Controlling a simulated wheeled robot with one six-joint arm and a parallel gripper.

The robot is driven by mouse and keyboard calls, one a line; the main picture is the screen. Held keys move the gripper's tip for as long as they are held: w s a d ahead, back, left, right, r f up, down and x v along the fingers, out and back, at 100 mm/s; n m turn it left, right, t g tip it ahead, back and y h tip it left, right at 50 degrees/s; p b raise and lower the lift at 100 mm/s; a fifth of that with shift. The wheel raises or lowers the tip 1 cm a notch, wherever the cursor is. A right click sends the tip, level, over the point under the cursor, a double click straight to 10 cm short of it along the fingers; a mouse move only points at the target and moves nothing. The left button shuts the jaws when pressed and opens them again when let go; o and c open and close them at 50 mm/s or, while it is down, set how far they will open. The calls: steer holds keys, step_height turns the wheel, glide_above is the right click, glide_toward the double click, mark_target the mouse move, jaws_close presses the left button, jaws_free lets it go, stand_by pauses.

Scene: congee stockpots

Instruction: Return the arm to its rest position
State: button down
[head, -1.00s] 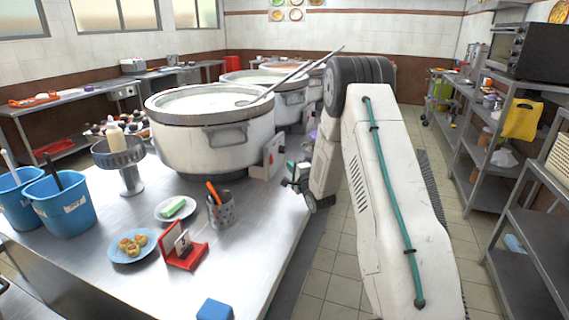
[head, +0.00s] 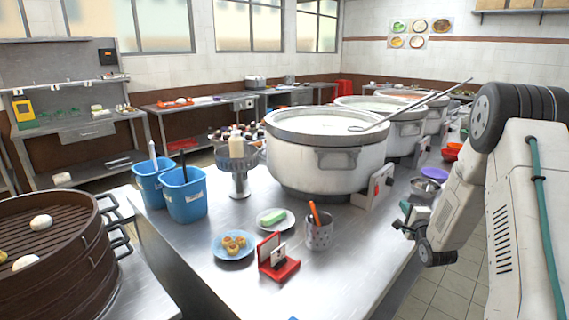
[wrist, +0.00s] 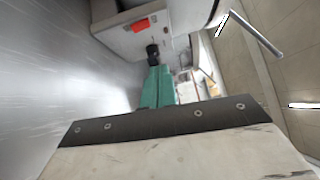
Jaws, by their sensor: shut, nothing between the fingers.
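My white arm (head: 520,220) with a teal cable stands at the right of the head view. It is folded, with its forearm hanging down by the counter's right edge. My gripper (head: 402,226) is small there, at the end of the forearm, beside the counter edge and to the right of the nearest pot. In the wrist view, the teal fingers of my gripper (wrist: 154,60) are together and hold nothing. Their dark tips point toward a pale box with a red mark (wrist: 140,26); I cannot tell whether they touch it.
The steel counter (head: 215,275) bears a big stockpot (head: 325,165) with a ladle, blue tubs (head: 187,195), a red card stand (head: 277,258) and a utensil cup (head: 319,232). A steamer (head: 60,265) stands at left. Tiled floor (head: 450,285) shows right of the counter.

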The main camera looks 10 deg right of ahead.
steer(key=s+a+r+n+g, duration=0.8)
steer(key=s+a+r+n, duration=0.15)
steer(key=a+r, duration=0.4)
steer(key=s+a+r+n+g+y, duration=0.1)
steer(key=s+a+n+g, duration=0.2)
steer(key=s, duration=0.9)
steer(key=s+a+r+n+g, duration=0.2)
steer(key=s+a+n+g, duration=0.1)
steer(key=s, duration=0.9)
steer(key=s+a+r+n+g+y, duration=0.1)
steer(key=s+a+n+g, duration=0.2)
steer(key=s+a, duration=0.4)
steer(key=s+n, duration=0.1)
steer(key=s, duration=0.4)
steer(key=shift+r+n+y, duration=0.2)
steer(key=shift+n+y, duration=0.1)
steer(key=shift+n, duration=0.05)
